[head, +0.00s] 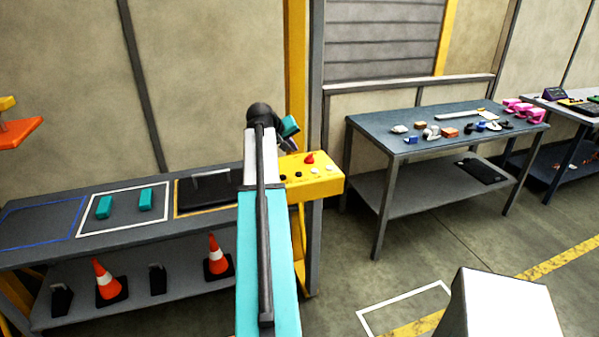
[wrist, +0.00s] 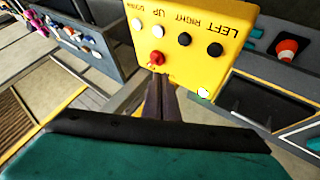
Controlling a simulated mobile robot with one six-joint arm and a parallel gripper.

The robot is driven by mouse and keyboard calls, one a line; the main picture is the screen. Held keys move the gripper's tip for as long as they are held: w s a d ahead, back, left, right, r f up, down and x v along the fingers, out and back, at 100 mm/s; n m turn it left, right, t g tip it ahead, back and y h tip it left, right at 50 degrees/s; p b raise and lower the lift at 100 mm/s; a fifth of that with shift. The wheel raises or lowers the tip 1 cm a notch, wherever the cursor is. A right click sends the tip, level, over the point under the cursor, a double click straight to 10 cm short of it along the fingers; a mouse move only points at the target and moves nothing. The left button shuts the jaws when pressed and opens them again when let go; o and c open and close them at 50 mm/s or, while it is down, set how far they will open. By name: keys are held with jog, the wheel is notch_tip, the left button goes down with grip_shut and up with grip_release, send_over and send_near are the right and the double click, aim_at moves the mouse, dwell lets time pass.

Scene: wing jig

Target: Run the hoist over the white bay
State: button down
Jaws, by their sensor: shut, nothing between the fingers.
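The yellow control box (head: 325,183) stands on a post at the bench's right end. In the wrist view the box (wrist: 215,20) shows a red button (wrist: 157,58), white and black buttons, and labels DOWN, UP, RIGHT and LEFT. My gripper (wrist: 158,78) is shut and empty, its tips just below the red button in the picture; I cannot tell whether they touch. The white-outlined bay (head: 88,222) on the bench holds two teal blocks (head: 104,207). An orange part (head: 20,133), possibly the hoist, hangs at far left.
A blue-outlined bay (head: 10,245) and a yellow-outlined bay (head: 178,212) with a dark item flank the white one. Cones (head: 108,285) stand on the lower shelf. A blue-topped table (head: 375,125) with small parts is at right. Open floor lies between.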

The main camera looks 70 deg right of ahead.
aim_at(297, 174)
jog(key=shift+s+d+r, duration=0.4)
jog(key=shift+s+r, duration=0.4)
jog(key=shift+r, duration=0.05)
jog(key=shift+f, duration=0.2)
jog(key=shift+f+b, duration=2.3)
jog(key=shift+f, duration=1.95)
jog(key=shift+f, duration=0.1)
jog(key=shift+f, duration=0.35)
